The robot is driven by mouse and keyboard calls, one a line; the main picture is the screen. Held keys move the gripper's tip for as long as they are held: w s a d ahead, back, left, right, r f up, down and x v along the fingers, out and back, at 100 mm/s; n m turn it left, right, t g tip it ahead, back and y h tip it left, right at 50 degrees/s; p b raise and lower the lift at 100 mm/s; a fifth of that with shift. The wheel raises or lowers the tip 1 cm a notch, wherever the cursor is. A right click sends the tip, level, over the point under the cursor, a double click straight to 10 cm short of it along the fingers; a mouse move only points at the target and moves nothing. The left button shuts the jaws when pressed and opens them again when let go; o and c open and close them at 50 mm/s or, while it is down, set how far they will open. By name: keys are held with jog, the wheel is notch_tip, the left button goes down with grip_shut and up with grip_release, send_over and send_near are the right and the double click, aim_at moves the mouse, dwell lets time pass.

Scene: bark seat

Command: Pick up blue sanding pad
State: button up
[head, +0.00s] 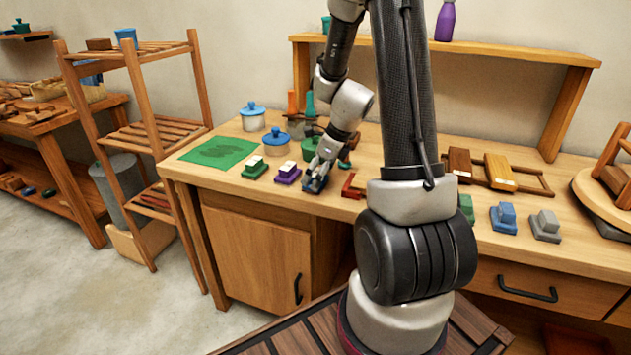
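A blue sanding pad (503,218) with a raised block handle sits near the front edge of the workbench, right of my arm, between a green pad (466,208) and a grey pad (545,227). My gripper (316,182) is well to the left of it, low over the bench near the front edge. A dark bluish shape lies at the gripper's fingers. I cannot tell whether it is a second pad or part of the gripper, nor whether the fingers are open or shut.
A green pad (254,168) and a purple pad (288,173) with pale tops stand left of the gripper. A red bracket-like piece (352,186) is to its right. Lidded pots (253,118) and a green mat (218,152) lie behind. A raised shelf (500,52) spans the back.

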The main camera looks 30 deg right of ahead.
aim_at(317, 172)
jog(key=shift+w+f, duration=0.1)
jog(key=shift+f, duration=0.15)
jog(key=c, duration=1.1)
jog(key=shift+r, duration=0.1)
notch_tip(317, 172, up, 10)
jog(key=shift+f, duration=0.1)
